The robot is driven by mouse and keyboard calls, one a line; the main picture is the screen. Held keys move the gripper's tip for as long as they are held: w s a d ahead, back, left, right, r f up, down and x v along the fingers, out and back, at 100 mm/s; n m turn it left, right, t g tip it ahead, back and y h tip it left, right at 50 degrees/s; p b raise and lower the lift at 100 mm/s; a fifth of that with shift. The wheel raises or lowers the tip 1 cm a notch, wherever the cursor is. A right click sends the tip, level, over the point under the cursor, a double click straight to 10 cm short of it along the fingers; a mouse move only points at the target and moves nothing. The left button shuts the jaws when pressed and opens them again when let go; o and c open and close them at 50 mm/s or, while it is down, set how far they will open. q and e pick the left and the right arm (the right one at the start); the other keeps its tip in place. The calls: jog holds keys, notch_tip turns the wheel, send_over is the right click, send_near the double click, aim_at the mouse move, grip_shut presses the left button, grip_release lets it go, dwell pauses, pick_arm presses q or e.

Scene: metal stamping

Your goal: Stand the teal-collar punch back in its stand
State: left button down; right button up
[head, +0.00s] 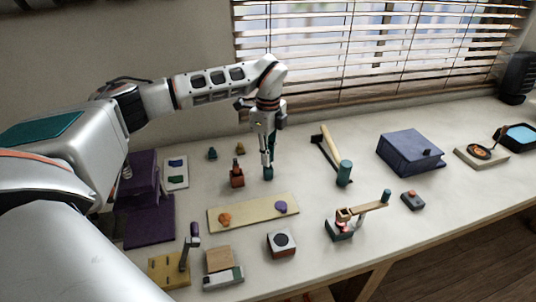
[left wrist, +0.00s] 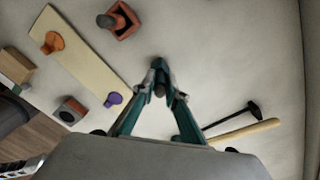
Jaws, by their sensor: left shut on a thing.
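My left gripper (head: 267,160) is shut on the teal-collar punch (head: 268,173) and holds it upright, close over the table. In the left wrist view the gripper (left wrist: 160,75) closes around a dark round end, likely the punch (left wrist: 160,91); the fingers hide most of it. A terracotta block (head: 237,181), which looks like the stand, is just left of the gripper in the head view. An orange-and-dark punch (head: 236,164) stands in it. The block (left wrist: 126,30) also shows at the top of the left wrist view. My right gripper is not in view.
A pale board (head: 250,214) with orange and purple knobs lies in front. A mallet (head: 344,173) and a dark hammer lie to the right. A blue box (head: 410,150) is farther right. Small teal and olive pieces (head: 212,153) stand behind the block. The table right behind the gripper is clear.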

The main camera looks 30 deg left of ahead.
pick_arm(q)
jog(key=shift+f, duration=0.3)
jog(key=c, duration=2)
grip_release()
jog(key=shift+o, duration=0.2)
jog(key=shift+r, duration=0.1)
notch_tip(320, 180, up, 12)
jog(key=shift+f, duration=0.1)
